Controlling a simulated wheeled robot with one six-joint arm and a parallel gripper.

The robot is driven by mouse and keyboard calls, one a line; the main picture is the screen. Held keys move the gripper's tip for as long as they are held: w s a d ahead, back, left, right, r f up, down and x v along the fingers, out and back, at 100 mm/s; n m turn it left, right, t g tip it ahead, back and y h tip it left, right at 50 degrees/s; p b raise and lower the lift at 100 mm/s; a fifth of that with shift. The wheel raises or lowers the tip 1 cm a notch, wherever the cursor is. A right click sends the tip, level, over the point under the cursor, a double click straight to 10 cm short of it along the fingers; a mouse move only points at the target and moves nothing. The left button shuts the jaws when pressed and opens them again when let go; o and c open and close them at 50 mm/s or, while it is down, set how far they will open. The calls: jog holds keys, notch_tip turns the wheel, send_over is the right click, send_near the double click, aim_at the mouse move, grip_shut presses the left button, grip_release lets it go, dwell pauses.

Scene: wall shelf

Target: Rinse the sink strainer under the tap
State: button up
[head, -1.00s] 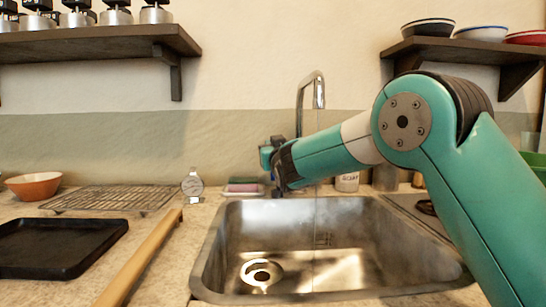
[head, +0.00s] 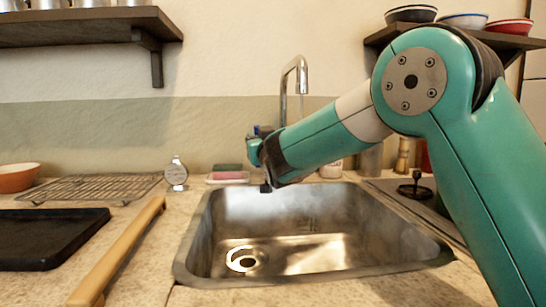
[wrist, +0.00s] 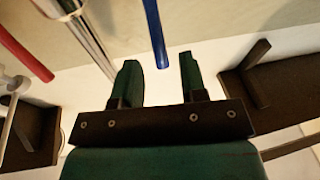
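The steel sink (head: 330,240) sits in the counter at centre right. A bright ring (head: 233,258) surrounds a dark drain spot on its floor; I cannot tell whether this is the strainer or the drain rim. The tap (head: 302,66) arches up behind the sink, with a thin pale line below its spout, perhaps water. My gripper (head: 258,150) is above the sink's back left corner, left of the tap. The wrist view shows its two fingers (wrist: 160,77) apart. A blue bar (wrist: 153,25) ends between or beyond the tips, not clearly touched.
A red bar (wrist: 22,48) and the tap's pipes are left in the wrist view. A sponge (head: 227,176) and a round dial (head: 176,172) stand behind the sink. A wooden rail (head: 120,250), dark tray (head: 45,238) and rack (head: 90,187) lie left. Shelves (head: 90,18) hang above.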

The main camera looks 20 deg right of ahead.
jog(key=s+f+b, duration=0.2)
jog(key=s, duration=1)
jog(key=shift+s+f, duration=0.25)
jog(key=shift+s, duration=0.15)
